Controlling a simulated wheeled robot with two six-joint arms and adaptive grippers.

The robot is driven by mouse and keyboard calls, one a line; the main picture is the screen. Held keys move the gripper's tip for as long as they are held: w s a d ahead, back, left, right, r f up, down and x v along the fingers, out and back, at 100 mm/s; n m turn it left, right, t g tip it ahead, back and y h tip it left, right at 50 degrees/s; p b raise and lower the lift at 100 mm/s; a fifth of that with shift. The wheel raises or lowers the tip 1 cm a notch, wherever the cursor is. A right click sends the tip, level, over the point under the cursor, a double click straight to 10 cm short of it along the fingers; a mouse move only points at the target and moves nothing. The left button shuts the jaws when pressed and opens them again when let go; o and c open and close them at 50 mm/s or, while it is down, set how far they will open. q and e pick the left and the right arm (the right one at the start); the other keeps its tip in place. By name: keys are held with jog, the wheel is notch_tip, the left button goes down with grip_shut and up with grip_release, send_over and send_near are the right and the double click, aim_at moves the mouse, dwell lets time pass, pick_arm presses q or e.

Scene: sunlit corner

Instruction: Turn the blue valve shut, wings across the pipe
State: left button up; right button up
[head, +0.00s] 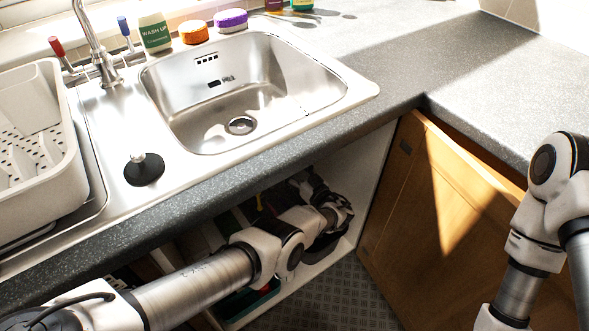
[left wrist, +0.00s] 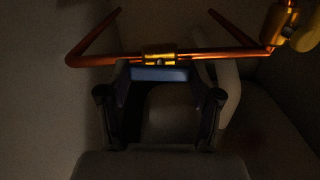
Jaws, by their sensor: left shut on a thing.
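In the dark left wrist view, a copper pipe (left wrist: 215,55) runs across the top, with a brass valve body (left wrist: 160,58) at its middle. The blue valve handle (left wrist: 160,74) shows just below the brass body, as a band lying side to side, roughly in line with the pipe in this picture. My left gripper (left wrist: 160,88) has its fingers on either side of the blue handle and is shut on it. In the head view my left arm reaches into the open cupboard under the sink; the valve and fingertips are hidden there. My right gripper is out of frame.
The cupboard's white side wall (head: 365,180) and open wooden door (head: 435,200) stand right of my left arm. The worktop edge (head: 290,150) hangs above it. Another brass fitting (left wrist: 279,22) with a yellow part (left wrist: 306,37) sits at the pipe's right end.

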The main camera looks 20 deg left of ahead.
pick_arm(q)
jog(key=shift+m+b, duration=0.8)
jog(key=shift+m, duration=2)
jog(key=o, duration=1.2)
jog(key=shift+w, duration=0.1)
jog(key=shift+c, duration=0.2)
